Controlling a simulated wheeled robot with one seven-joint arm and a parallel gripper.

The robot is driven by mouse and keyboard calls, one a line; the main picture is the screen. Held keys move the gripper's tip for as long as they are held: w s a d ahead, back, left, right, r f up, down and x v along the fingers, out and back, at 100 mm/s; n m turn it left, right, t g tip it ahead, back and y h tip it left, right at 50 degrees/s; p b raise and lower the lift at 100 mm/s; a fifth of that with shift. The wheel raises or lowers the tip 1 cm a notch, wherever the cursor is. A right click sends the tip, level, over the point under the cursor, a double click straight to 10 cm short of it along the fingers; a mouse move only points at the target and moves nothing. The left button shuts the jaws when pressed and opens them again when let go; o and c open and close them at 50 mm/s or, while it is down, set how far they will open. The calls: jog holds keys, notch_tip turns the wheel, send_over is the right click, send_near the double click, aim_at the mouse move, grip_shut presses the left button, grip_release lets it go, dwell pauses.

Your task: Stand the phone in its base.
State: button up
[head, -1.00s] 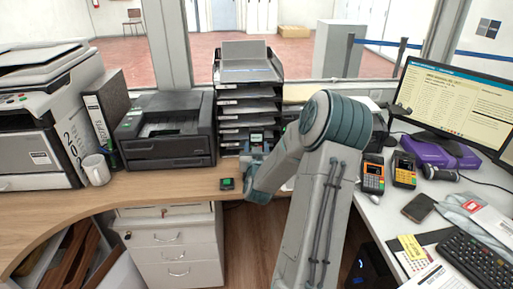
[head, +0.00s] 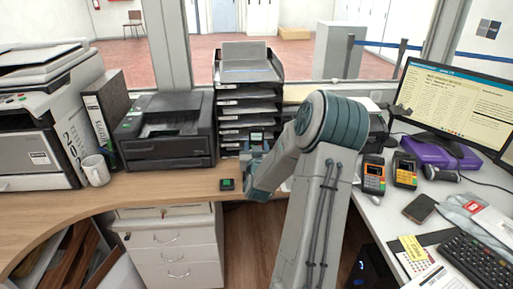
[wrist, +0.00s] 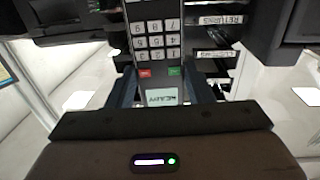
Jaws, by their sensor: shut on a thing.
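My gripper (wrist: 162,96) is shut on the phone (wrist: 158,42), a dark handset with pale number keys, a red and a green key, and a small lit screen. In the wrist view the phone extends upward from between the fingers, its far end cut off by the frame. In the head view the phone (head: 256,137) is small in front of the letter trays, and my arm hides most of the gripper. A small dark block with a green top, which looks like the base (head: 227,184), sits on the wooden counter, to the left of and below the phone.
The stacked letter trays (head: 247,92) stand behind the phone. A black printer (head: 167,132) and a white mug (head: 96,170) are to the left. Card terminals (head: 373,176) stand on the right counter. The wood around the base is clear.

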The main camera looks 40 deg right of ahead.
jog(key=shift+f+b, duration=2.15)
jog(key=shift+b, duration=1.2)
dwell(0.6)
jog(key=o, duration=1.3)
jog(key=shift+c, duration=0.2)
jog(key=shift+s, duration=0.1)
jog(key=b+v, duration=0.4)
jog(key=v, duration=0.7)
jog(key=shift+f, duration=0.2)
jog(key=b, duration=0.3)
jog(key=shift+s+a, duration=0.25)
jog(key=shift+s, duration=0.1)
